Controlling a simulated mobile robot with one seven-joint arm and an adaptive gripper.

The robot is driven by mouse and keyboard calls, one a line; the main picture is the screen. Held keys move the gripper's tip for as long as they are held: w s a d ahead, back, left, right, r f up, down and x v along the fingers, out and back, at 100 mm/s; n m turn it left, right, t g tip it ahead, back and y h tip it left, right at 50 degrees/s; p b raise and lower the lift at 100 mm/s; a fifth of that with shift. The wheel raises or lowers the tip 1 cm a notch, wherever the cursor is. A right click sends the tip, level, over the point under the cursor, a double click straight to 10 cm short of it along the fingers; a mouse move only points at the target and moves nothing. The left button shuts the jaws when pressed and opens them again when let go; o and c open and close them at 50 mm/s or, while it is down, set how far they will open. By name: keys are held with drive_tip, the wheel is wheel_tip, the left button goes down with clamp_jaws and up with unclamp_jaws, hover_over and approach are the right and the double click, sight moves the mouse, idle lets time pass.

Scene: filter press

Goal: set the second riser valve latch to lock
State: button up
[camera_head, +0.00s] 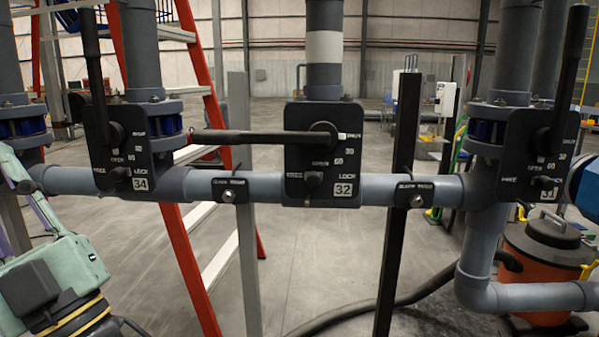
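Three riser valves show in the head view, each with a black plate. The middle plate (322,148), tagged 32, has its long black handle (255,137) lying level to the left. Its small dark latch knob (314,179) sits low on the plate, between the words FREE and LOCK; which way it points is too small to tell. The left plate (105,150), tagged 34, has a similar latch knob (121,173) and its handle (91,50) up. The right plate (540,150) has a latch knob (545,182) and its handle (573,60) up and slightly tilted. I cannot make out my gripper in this view.
A grey horizontal pipe (380,189) joins the risers, with small label plates (232,190) clamped on it. A black post (394,240) stands between the middle and right valves. A red ladder (182,235) stands behind. My arm links fill the lower left. An orange vacuum (540,270) stands lower right.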

drive_tip(key=w+d+t+h, duration=0.1)
drive_tip(key=w+t+h, duration=0.1)
drive_tip(key=w, duration=0.2)
drive_tip(key=w+d+f+m+t+h+p, duration=0.1)
drive_tip(key=w+d+t+h, duration=0.1)
drive_tip(key=w+h, duration=0.1)
drive_tip(key=w+d+m+t+h, duration=0.1)
drive_tip(key=w+d+t+h, duration=0.1)
drive_tip(key=w, duration=0.3)
drive_tip(key=shift+f+t+h, duration=0.3)
drive_tip(key=shift+t, duration=0.3)
drive_tip(key=shift+c, duration=1.3)
drive_tip(key=w+d+h, duration=0.1)
drive_tip(key=w+d+f+t+h, duration=0.1)
drive_tip(key=w, duration=0.1)
drive_tip(key=w+d+m+h+p, duration=0.1)
drive_tip(key=d+h, duration=0.1)
drive_tip(key=shift+w+f, duration=0.35)
clamp_jaws()
drive_tip(key=w+d+f+h+p, duration=0.1)
drive_tip(key=w+d+f+h, duration=0.2)
drive_tip(key=d, duration=0.5)
drive_tip(key=w+d+f+h+p, duration=0.1)
drive_tip(key=w+d+f+h, duration=0.3)
drive_tip(key=d, duration=0.4)
drive_tip(key=w+h, duration=0.1)
drive_tip(key=h, duration=0.1)
drive_tip(key=shift+w+d+f+h, duration=0.2)
drive_tip(key=shift+h, duration=0.2)
